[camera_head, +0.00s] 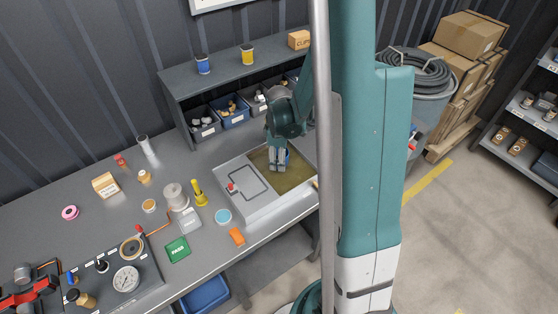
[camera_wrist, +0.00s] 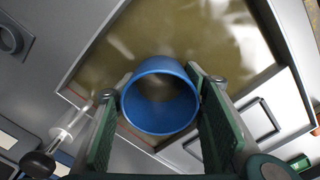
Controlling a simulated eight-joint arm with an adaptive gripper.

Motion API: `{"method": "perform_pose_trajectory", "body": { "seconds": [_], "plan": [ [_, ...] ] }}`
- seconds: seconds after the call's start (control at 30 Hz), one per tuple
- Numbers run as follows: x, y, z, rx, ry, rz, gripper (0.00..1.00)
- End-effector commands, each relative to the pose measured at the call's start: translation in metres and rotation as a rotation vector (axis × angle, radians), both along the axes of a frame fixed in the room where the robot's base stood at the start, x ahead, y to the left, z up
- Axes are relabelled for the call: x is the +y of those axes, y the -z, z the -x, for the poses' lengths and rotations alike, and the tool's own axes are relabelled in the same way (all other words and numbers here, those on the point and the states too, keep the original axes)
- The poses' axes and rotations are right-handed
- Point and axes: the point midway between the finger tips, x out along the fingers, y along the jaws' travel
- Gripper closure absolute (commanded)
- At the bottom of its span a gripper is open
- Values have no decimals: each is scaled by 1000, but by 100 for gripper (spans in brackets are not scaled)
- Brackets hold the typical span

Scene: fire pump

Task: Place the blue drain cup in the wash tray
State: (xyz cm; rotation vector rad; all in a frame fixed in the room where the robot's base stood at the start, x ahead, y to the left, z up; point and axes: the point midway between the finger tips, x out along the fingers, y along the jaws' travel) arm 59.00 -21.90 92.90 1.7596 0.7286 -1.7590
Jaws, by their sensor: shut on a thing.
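The blue drain cup (camera_wrist: 160,98) is between the two green-padded fingers of my gripper (camera_wrist: 162,110) in the wrist view, with its round open mouth facing the camera. My gripper is shut on it. In the head view my gripper (camera_head: 277,160) points down over the brownish basin of the wash tray (camera_head: 247,213), and only a sliver of the blue cup (camera_head: 288,155) shows beside the fingers. In the wrist view the tray's brownish basin (camera_wrist: 220,40) lies behind the cup. I cannot tell whether the cup touches the basin floor.
A shelf (camera_head: 235,70) with blue and grey bins (camera_head: 233,118) stands behind the tray. A red-capped thing (camera_head: 232,188) sits on the tray's left deck. Left of the tray are a yellow bottle (camera_head: 199,194), a green card (camera_head: 177,250) and a gauge (camera_head: 126,279).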

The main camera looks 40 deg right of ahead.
Motion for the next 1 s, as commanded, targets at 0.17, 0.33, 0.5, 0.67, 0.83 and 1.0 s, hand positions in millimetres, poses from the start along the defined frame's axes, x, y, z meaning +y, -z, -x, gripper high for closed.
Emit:
{"method": "perform_pose_trajectory", "body": {
  "seconds": [0.17,0.33,0.5,0.67,0.83,1.0],
  "plan": [
    [0,2,0,0,0,0,72],
    [0,3,0,0,0,0,50],
    [0,3,0,0,0,0,44],
    [0,3,0,0,0,0,44],
    [0,1,0,0,0,0,44],
    [0,-5,0,0,0,0,44]
  ]
}}
